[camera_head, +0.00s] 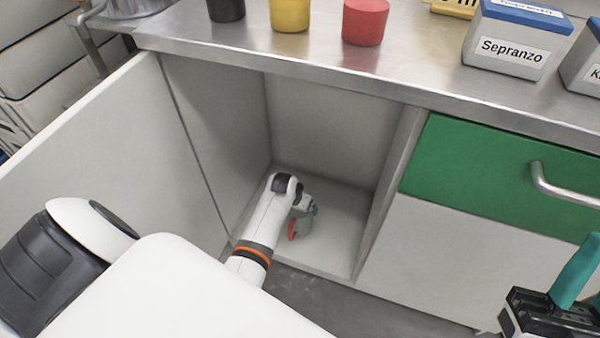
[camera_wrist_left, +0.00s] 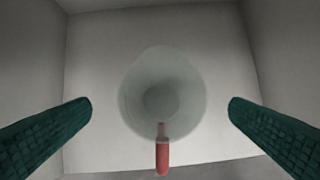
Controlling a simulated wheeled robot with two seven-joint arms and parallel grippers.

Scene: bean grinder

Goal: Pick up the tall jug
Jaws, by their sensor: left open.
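The jug is a translucent grey vessel (camera_wrist_left: 160,75) with a red handle, seen from above in the left wrist view, upright on the cabinet floor. Its handle (camera_wrist_left: 162,155) points to the bottom of that view. In the head view the jug (camera_head: 304,224) is small and partly hidden by my left arm. My left gripper (camera_wrist_left: 160,112) is open above it, one teal finger to each side and apart from the jug. In the head view my left gripper (camera_head: 307,206) is inside the cabinet. My right gripper (camera_head: 570,290) is at the lower right edge, partly cut off.
The open cabinet has side walls and a bare floor (camera_head: 335,235) around the jug. The open door (camera_head: 110,150) stands at left. A steel counter (camera_head: 410,75) overhangs, carrying black, yellow and red containers and a labelled box (camera_head: 515,45). A green drawer (camera_head: 490,165) is at right.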

